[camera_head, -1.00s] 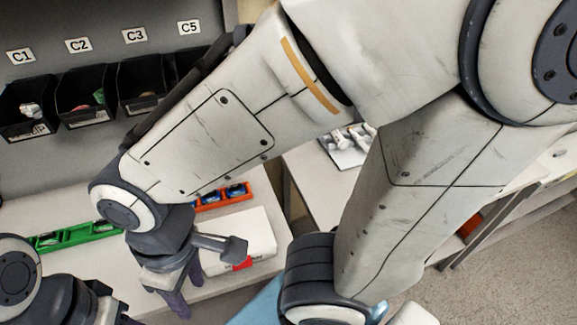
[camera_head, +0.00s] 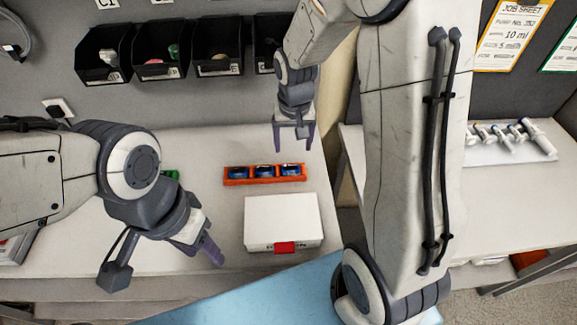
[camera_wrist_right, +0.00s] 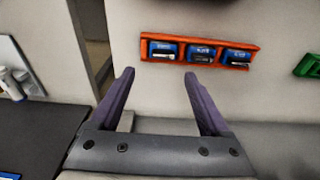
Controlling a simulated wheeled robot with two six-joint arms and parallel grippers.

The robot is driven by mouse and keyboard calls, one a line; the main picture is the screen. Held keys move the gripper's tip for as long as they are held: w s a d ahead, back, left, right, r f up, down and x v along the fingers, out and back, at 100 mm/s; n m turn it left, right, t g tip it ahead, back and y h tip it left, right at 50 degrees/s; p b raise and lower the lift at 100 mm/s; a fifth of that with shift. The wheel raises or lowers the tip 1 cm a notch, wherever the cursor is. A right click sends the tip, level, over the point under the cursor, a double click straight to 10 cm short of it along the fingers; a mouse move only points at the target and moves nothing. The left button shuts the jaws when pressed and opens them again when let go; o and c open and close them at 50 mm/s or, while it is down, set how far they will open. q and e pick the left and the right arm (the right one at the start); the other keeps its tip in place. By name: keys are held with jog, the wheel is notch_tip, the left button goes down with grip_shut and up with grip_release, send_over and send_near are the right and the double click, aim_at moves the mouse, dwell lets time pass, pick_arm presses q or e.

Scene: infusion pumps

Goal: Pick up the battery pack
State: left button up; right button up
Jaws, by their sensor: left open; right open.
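Three blue battery packs (camera_head: 264,172) sit side by side in an orange rack (camera_head: 264,181) on the light worktop. In the right wrist view, the battery packs (camera_wrist_right: 201,54) fill the orange rack (camera_wrist_right: 253,50) just beyond the fingertips, mostly to the right. My right gripper (camera_head: 293,147) is open and empty, pointing down behind the rack's right end in the head view. Its fingers (camera_wrist_right: 159,76) are apart in the wrist view. My left gripper (camera_head: 207,250) is open, tilted to the lower right, left of the white box; its fingers overlap in view.
A white box (camera_head: 281,217) with a red tab stands in front of the rack. A green rack (camera_head: 172,174) is partly hidden behind my left arm; it also shows in the wrist view (camera_wrist_right: 308,66). Black bins (camera_head: 160,52) line the back wall. A gap separates the right-hand counter.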

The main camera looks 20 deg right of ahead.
aim_at(291, 165)
jog(key=f, duration=0.2)
jog(key=f+p, duration=0.1)
jog(key=f, duration=0.5)
jog(key=shift+w+a+f, duration=0.15)
jog(key=shift+w, duration=0.25)
jog(key=c, duration=1.2)
jog(key=shift+c, duration=0.2)
